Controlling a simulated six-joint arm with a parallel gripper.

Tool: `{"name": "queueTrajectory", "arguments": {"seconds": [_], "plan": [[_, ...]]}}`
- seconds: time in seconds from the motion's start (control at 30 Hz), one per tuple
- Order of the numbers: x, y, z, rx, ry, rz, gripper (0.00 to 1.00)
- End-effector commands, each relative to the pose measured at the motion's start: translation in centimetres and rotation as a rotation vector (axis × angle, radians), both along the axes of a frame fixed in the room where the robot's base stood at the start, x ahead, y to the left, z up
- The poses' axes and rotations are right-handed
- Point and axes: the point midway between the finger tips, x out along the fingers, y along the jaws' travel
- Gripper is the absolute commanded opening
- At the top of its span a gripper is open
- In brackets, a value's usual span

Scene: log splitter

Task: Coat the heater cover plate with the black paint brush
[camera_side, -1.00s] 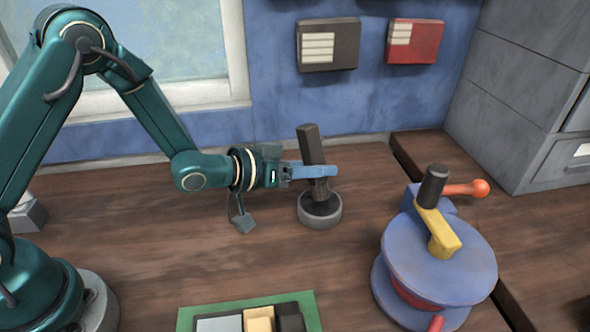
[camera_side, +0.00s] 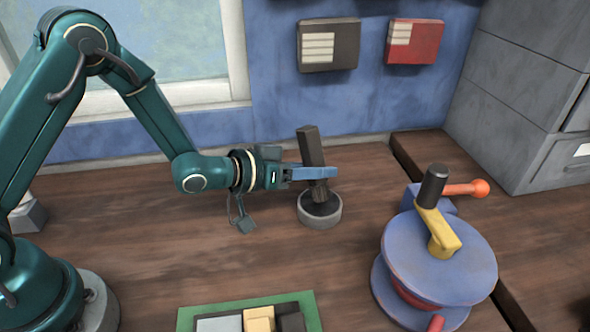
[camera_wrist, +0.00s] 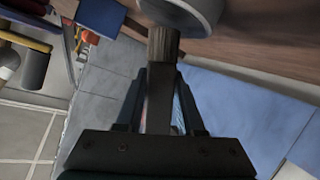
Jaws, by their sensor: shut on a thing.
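My gripper (camera_side: 318,172) is shut on the black brush (camera_side: 311,147), which has a dark block-like handle. The brush leans slightly, its bristles down over a round grey pot (camera_side: 322,220) with dark contents. The bristle end appears to reach into the pot; exact contact is hard to tell. In the wrist view, the brush (camera_wrist: 163,45) runs between both fingers, and part of the pot (camera_wrist: 190,12) shows above its bristles. I cannot tell for sure which thing is the heater cover plate; a dark plate with pale slats (camera_side: 328,58) hangs on the blue wall.
A red plate (camera_side: 416,42) hangs beside the dark one. A blue round machine (camera_side: 440,270) with a yellow arm and orange knob stands at right. A green tray (camera_side: 200,310) with several blocks lies in front. Grey cabinets (camera_side: 530,90) stand at back right.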

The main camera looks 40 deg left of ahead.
Motion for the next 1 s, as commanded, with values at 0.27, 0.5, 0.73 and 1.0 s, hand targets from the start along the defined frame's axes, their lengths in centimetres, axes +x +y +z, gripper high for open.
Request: {"name": "queueTrajectory", "arguments": {"seconds": [0.27,0.5,0.73,1.0], "plan": [[0.03,0.0,-0.3,0.0,-0.001,0.0,0.0],[0.03,0.0,-0.6,0.0,0.0,0.0,0.0],[0.04,-0.01,-0.77,0.0,-0.001,-0.001,0.0],[0.02,0.0,-0.82,0.0,0.0,0.0,0.0]]}}
